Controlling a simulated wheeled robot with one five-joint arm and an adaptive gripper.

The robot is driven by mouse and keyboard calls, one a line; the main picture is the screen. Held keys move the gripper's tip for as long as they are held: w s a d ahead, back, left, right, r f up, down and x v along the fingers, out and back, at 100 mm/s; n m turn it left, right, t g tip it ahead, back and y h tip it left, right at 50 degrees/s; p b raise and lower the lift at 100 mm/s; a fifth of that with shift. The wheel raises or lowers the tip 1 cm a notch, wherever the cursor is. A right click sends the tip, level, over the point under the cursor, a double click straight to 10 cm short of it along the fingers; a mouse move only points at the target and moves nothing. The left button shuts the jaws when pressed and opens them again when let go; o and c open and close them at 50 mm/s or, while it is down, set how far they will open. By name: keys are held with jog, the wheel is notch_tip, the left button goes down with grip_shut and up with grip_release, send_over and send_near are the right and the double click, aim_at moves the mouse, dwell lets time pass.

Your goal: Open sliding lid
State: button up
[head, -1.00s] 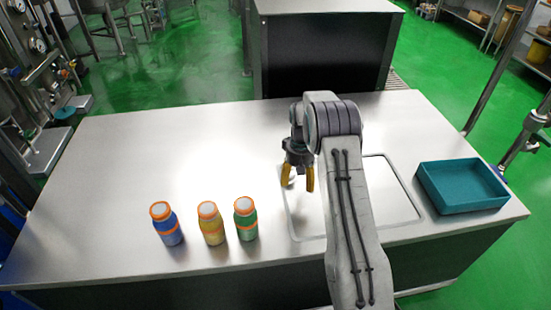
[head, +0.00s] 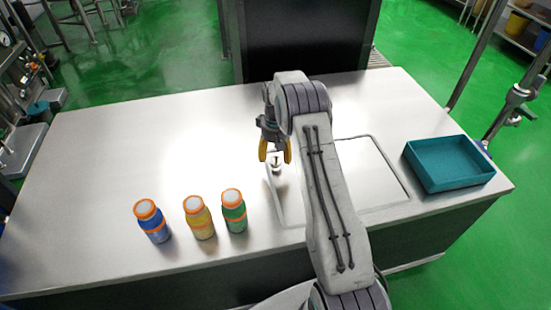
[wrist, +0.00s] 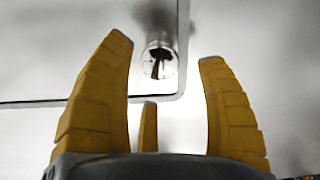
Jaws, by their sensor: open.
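The sliding lid (head: 372,170) is a flat metallic panel in the tabletop, outlined by a dark rounded seam; my arm hides part of it. A small round metal knob (head: 276,168) stands near its left edge. In the wrist view the knob (wrist: 160,60) sits just inside a rounded corner of the lid (wrist: 70,60). My gripper (head: 275,153) is open and empty, pointing down at the knob with its yellow fingers apart. In the wrist view the gripper (wrist: 166,48) has the knob between its fingertips in the picture; I cannot tell the height gap.
Blue (head: 152,221), yellow (head: 199,218) and green (head: 234,211) bottles with orange-rimmed caps stand upright left of the lid on the steel table (head: 120,150). An open teal bin (head: 450,177) stands to the right of the lid. The table's left and back areas are clear.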

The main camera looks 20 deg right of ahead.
jog(key=shift+f, duration=1.3)
jog(key=shift+o, duration=0.2)
jog(key=c, duration=1.3)
jog(key=shift+d, duration=0.15)
